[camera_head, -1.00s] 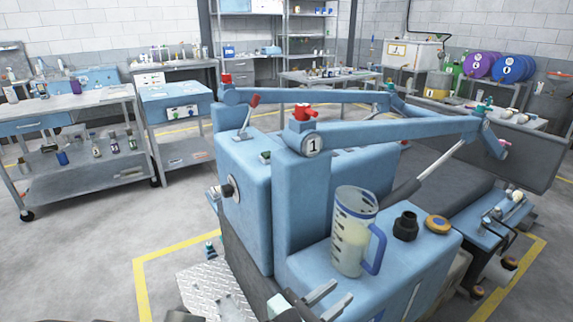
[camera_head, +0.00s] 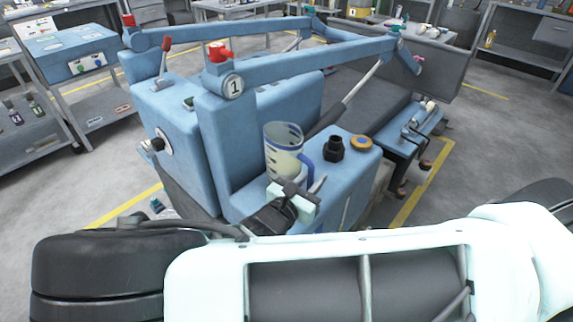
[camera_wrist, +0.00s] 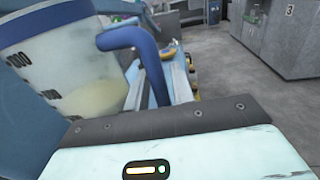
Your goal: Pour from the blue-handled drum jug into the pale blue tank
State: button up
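The drum jug (camera_head: 281,150) is clear with dark level marks, a blue handle (camera_head: 305,168) and pale yellowish liquid inside. It stands upright on the pale blue tank (camera_head: 245,205). In the wrist view the jug (camera_wrist: 60,85) fills the left side, and its handle (camera_wrist: 145,50) curves down in the middle. My gripper (camera_head: 318,185) is at the handle, at the near side of the jug. In the wrist view its pale fingers (camera_wrist: 160,85) lie on either side of the lower handle and look open. A black filler neck (camera_head: 336,148) stands on the tank right of the jug.
A yellow-and-blue cap (camera_head: 360,142) lies right of the neck. Benches line the back.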

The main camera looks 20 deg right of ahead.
jog(key=shift+w+d, duration=0.3)
jog(key=shift+d, duration=0.25)
grip_shut()
dwell(1.0)
